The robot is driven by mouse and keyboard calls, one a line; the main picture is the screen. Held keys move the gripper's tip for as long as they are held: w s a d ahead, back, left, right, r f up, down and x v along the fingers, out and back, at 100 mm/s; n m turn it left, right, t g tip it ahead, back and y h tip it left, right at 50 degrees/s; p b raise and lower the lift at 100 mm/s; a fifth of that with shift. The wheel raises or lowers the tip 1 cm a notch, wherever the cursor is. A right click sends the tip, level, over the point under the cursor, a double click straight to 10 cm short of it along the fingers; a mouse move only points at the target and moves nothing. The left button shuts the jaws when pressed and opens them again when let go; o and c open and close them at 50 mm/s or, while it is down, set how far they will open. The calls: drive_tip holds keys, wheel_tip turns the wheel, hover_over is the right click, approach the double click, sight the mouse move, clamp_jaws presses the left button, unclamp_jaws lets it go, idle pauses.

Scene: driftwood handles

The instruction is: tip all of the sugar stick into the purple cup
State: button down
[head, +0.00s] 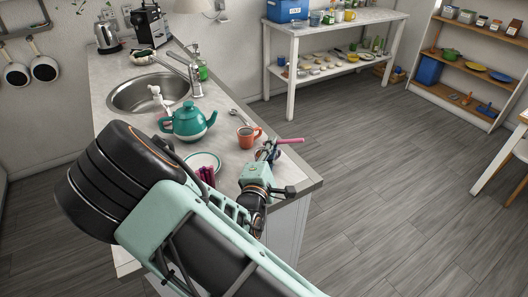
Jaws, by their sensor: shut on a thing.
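My gripper (271,149) is over the right end of the counter, seen from behind and partly hidden by its own wrist. It is shut on a thin pink stick (291,140), which looks like the sugar stick. The stick lies about level and points right, near the counter's edge. An orange-red cup (246,137) stands upright just left of the gripper. A bunch of dark pink and purple upright shapes (206,175) shows beside my arm, too small and covered to tell what it is. I see no clearly purple cup.
A teal teapot (189,122) stands left of the cup, with a spoon (238,116) behind it. A white plate (205,160) lies in front, partly covered by my arm. The sink (150,93) and tap are farther back. The floor right of the counter is clear.

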drive_tip(key=shift+a+r+n+p, duration=0.2)
drive_tip(key=shift+r+n+p, duration=0.05)
drive_tip(key=shift+n+p, duration=0.8)
idle(1.2)
